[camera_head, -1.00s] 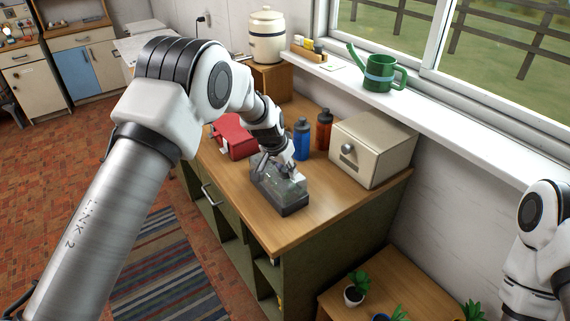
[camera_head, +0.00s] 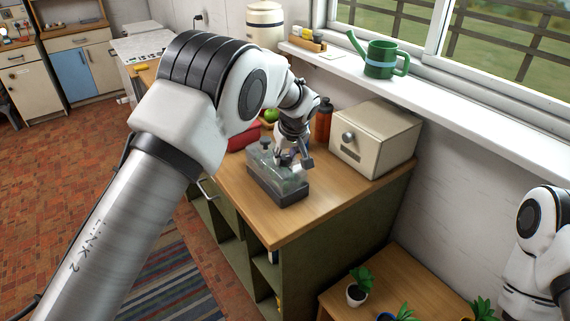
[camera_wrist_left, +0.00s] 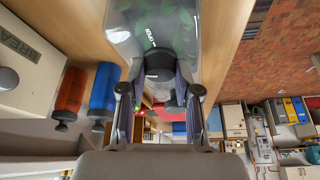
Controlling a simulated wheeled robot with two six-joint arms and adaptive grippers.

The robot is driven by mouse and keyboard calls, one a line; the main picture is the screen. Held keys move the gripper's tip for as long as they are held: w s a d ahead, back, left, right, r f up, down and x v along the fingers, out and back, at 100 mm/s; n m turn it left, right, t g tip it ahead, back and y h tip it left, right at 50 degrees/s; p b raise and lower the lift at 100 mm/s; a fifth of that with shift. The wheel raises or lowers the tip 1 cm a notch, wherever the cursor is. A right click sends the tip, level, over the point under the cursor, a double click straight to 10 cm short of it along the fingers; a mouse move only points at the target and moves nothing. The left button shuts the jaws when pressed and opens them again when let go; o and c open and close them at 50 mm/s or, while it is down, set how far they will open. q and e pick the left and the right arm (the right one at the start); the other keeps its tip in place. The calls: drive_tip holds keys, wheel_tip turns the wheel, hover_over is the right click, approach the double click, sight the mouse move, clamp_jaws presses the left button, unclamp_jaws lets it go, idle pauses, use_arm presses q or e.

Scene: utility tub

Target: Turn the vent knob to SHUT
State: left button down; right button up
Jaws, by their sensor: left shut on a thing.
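A clear tub (camera_head: 258,168) with a dark grey base stands on the wooden counter near its front edge. Green leaves show through it in the wrist view. My left gripper (camera_head: 289,161) points down at the tub's top. In the left wrist view the dark, round vent knob (camera_wrist_left: 158,62) sits between the two fingers (camera_wrist_left: 160,88), and my left gripper is shut on it. Pale lettering that looks like OPEN (camera_wrist_left: 150,37) shows on the clear lid beside the knob. The knob's exact pointing direction is hard to read. My right gripper is out of view.
A cream bread box (camera_head: 372,143) stands right of the tub. A red bottle (camera_head: 323,118), a red box (camera_head: 243,137) and a green apple (camera_head: 270,115) are behind it. A blue bottle (camera_wrist_left: 104,87) shows in the wrist view. Bare counter (camera_head: 325,200) lies to the right.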

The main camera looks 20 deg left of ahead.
use_arm(q)
drive_tip(key=shift+f+n+g+y+b, duration=0.1)
drive_tip(key=shift+n+g+y+b, duration=0.35)
drive_tip(key=shift+n, duration=0.85)
drive_tip(key=c, duration=0.8)
unclamp_jaws()
drive_tip(key=v, duration=1.2)
drive_tip(key=shift+w, duration=0.1)
